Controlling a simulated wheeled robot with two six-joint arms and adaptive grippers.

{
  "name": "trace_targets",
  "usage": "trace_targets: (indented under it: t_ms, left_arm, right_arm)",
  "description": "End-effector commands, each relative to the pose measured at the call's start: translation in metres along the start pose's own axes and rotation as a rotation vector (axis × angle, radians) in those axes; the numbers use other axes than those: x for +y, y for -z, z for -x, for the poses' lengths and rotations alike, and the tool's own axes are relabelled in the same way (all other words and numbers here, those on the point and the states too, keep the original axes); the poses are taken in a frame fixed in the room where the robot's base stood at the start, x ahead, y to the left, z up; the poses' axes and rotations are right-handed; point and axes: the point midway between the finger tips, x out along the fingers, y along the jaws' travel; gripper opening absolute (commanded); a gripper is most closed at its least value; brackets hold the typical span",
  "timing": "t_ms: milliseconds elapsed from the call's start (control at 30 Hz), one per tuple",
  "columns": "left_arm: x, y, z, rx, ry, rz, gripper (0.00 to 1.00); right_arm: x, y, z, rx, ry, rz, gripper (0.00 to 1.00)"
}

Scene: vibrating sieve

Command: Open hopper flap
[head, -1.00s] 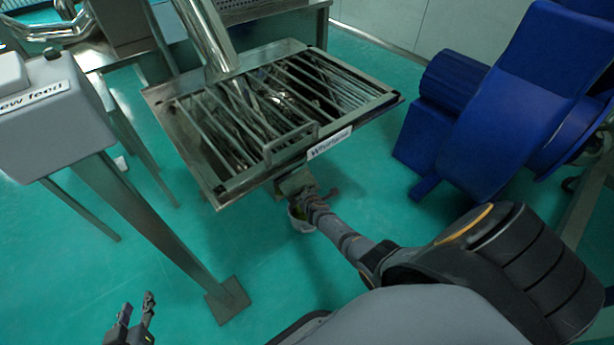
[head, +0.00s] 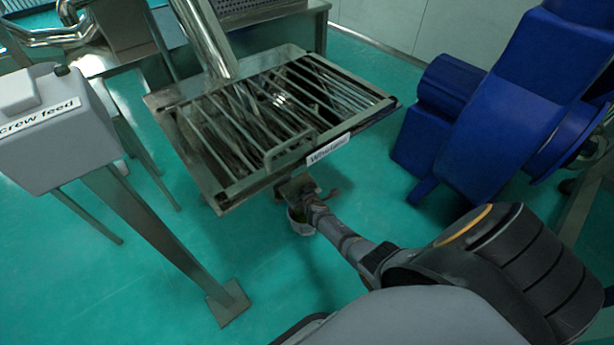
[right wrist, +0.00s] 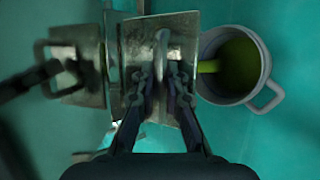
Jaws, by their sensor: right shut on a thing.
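The metal hopper (head: 222,200) with a barred grate on top stands in the middle of the head view. My right gripper (head: 303,192) is under its front edge. In the right wrist view my right gripper (right wrist: 160,75) is shut on the upright handle (right wrist: 162,45) of a metal flap plate (right wrist: 187,28). A grey bucket (right wrist: 265,60) is right of the flap, with yellow-green material inside and a short green band reaching in from the flap side. The bucket (head: 301,227) also shows below my right gripper in the head view. My left gripper is out of view.
A grey box labelled "screw feed" (head: 55,140) on a metal post stands at the left. A large blue machine (head: 490,130) stands at the right. A slanted metal pipe (head: 205,40) comes down to the grate. Green floor (head: 150,270) is clear at the lower left.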

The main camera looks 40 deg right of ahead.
Motion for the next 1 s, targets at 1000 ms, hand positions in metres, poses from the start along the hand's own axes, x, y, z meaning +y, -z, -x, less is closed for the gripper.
trace_targets:
  t_ms: [1000]
  left_arm:
    - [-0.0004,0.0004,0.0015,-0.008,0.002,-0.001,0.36]
  right_arm:
    - [0.0049,-0.0005,0.0006,0.001,-0.005,0.0,0.36]
